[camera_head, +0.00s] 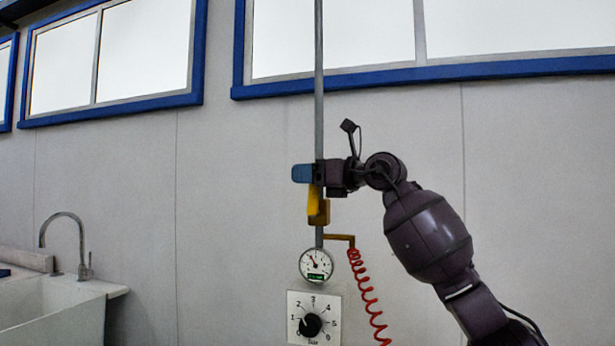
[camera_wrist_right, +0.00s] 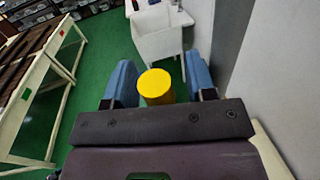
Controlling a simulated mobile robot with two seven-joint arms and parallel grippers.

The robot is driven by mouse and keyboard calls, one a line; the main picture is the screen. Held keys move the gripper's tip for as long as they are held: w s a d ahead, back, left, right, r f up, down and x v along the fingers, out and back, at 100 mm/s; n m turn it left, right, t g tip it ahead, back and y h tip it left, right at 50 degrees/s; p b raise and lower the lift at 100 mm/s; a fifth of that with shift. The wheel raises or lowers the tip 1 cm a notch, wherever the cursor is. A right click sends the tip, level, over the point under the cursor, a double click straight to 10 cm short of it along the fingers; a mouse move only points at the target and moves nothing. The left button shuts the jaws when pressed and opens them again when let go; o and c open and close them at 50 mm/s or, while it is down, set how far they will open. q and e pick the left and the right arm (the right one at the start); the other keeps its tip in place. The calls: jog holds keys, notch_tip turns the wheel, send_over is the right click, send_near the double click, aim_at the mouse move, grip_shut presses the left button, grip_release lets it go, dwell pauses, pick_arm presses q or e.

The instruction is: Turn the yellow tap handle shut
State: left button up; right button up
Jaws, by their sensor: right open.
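The yellow tap handle (camera_head: 314,199) is upright, in front of an ochre valve body (camera_head: 324,214) on the grey vertical pipe (camera_head: 318,100). My right gripper (camera_head: 303,173) has blue fingers and is at the handle's upper end, in front of the pipe. In the right wrist view the handle's round yellow end (camera_wrist_right: 156,86) lies between the two open fingers (camera_wrist_right: 160,76), with a gap on each side. The far finger is hidden in the head view. My left gripper is not in view.
Below the valve are a round gauge (camera_head: 316,265), a red coiled hose (camera_head: 366,290) and a dial plate (camera_head: 314,318). A white sink (camera_head: 60,305) stands at the left. The wall (camera_head: 240,180) is close behind the pipe.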

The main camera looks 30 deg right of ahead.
grip_shut()
dwell(0.4)
jog(key=s+t, duration=0.1)
jog(key=d+t+y, duration=0.1)
jog(key=shift+s+d+f+m+t+y, duration=0.1)
jog(key=shift+s+d+m+t+y, duration=0.2)
jog(key=shift+s+m+t, duration=0.1)
jog(key=shift+s+d+f+m+t+y, duration=0.3)
jog(key=shift+s+d+t, duration=0.15)
jog(key=shift+t, duration=0.4)
jog(key=shift+s+d+f+m+t+y, duration=0.2)
jog(key=shift+s+d+m+t, duration=0.2)
jog(key=shift+t, duration=0.45)
jog(key=shift+s+r, duration=0.1)
grip_release()
